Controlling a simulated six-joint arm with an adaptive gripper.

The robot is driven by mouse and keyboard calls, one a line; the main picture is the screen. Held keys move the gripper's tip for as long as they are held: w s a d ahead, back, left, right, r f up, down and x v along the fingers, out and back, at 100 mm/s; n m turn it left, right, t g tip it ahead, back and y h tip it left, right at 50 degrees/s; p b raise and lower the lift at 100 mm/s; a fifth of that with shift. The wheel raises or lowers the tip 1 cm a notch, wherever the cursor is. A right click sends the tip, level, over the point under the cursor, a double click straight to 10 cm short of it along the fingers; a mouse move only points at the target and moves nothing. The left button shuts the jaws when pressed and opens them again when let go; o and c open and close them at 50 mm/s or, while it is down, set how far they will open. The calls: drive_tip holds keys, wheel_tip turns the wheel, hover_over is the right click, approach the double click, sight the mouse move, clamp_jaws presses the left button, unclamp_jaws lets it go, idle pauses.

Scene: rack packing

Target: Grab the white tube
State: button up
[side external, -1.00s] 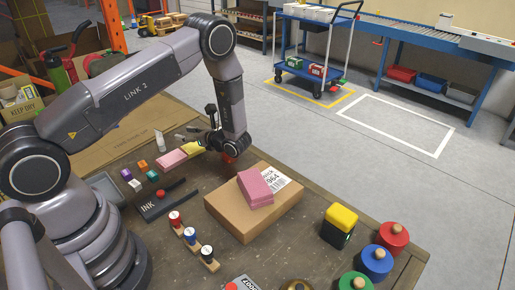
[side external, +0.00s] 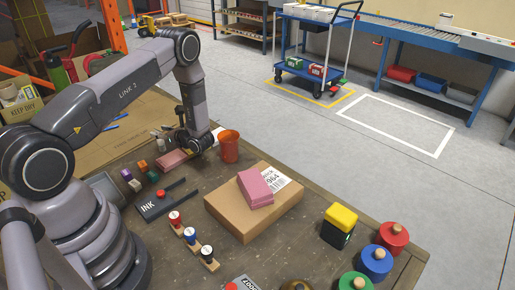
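My gripper (side external: 197,148) is low over the far left part of the table, beyond the pink block (side external: 173,160). My wrist and forearm hide its fingertips, so I cannot tell whether it is open or shut. A small pale object (side external: 156,134), possibly the white tube, shows just left of my gripper, but it is too small to identify surely. I cannot tell whether my gripper touches it.
An orange cup (side external: 229,146) stands close to the right of my gripper. Small coloured cubes (side external: 133,180) and a black ink pad (side external: 165,201) lie nearer. A cardboard box (side external: 236,218) with a pink block (side external: 256,188) on top sits at the table's middle.

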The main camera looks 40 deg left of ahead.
drive_tip(key=shift+s+a+f, duration=0.1)
drive_tip(key=shift+a, duration=0.35)
drive_tip(key=shift+c, duration=0.3)
clamp_jaws()
